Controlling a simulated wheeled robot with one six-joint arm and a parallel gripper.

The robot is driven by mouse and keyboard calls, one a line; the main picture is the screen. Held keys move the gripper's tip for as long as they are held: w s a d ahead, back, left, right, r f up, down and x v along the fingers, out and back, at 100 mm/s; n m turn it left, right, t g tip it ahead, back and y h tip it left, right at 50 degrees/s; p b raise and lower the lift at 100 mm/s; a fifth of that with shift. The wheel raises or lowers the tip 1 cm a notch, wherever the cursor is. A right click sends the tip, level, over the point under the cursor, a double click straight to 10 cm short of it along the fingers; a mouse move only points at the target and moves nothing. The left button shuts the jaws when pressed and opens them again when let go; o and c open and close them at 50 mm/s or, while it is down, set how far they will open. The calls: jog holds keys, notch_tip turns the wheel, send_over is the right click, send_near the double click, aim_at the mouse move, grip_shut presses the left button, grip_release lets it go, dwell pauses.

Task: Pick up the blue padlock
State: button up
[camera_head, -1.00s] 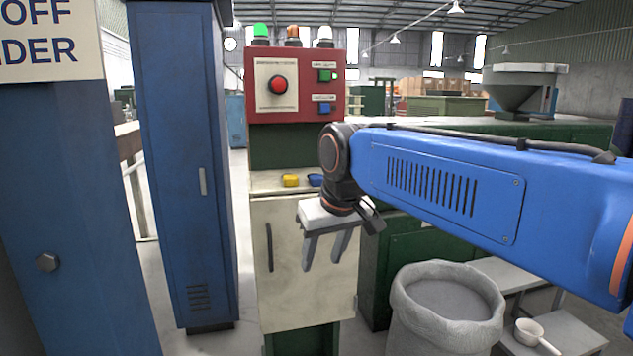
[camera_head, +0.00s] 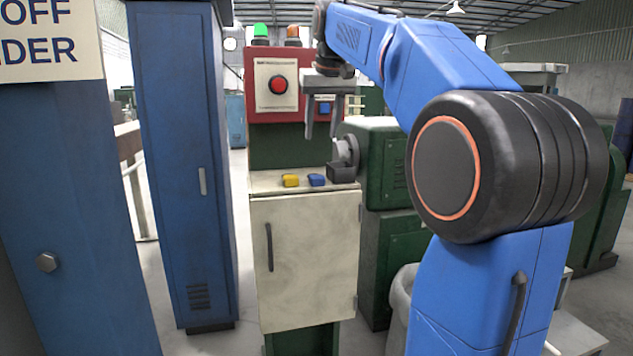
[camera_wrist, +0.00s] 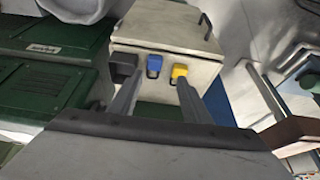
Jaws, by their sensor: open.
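The blue padlock (camera_head: 316,180) lies on the cream top of the cabinet (camera_head: 266,187), between a yellow padlock (camera_head: 290,181) on its left and a dark grey block (camera_head: 341,172) on its right. My gripper (camera_head: 322,132) is open and empty. It hangs above the cabinet top, in front of the red panel, with its fingers pointing down. In the wrist view the blue padlock (camera_wrist: 154,64) shows beyond the fingertips, between them, and the yellow padlock (camera_wrist: 180,74) is beside it to the right.
The red control panel (camera_head: 255,92) with a red button stands behind the cabinet top. Green machinery (camera_head: 391,165) is close on the right. A tall blue locker (camera_head: 183,170) is on the left. A pale sack (camera_head: 398,300) stands low at right.

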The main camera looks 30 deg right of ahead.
jog(key=w+d+r, duration=0.2)
send_over(317, 175)
jog(key=s, duration=0.3)
jog(key=f, duration=1.1)
jog(key=shift+w+a+f, duration=0.15)
jog(key=shift+a, duration=0.15)
jog(key=shift+x, duration=2.7)
jog(key=shift+a, duration=0.2)
jog(key=c, duration=1)
notch_tip(317, 175, up, 10)
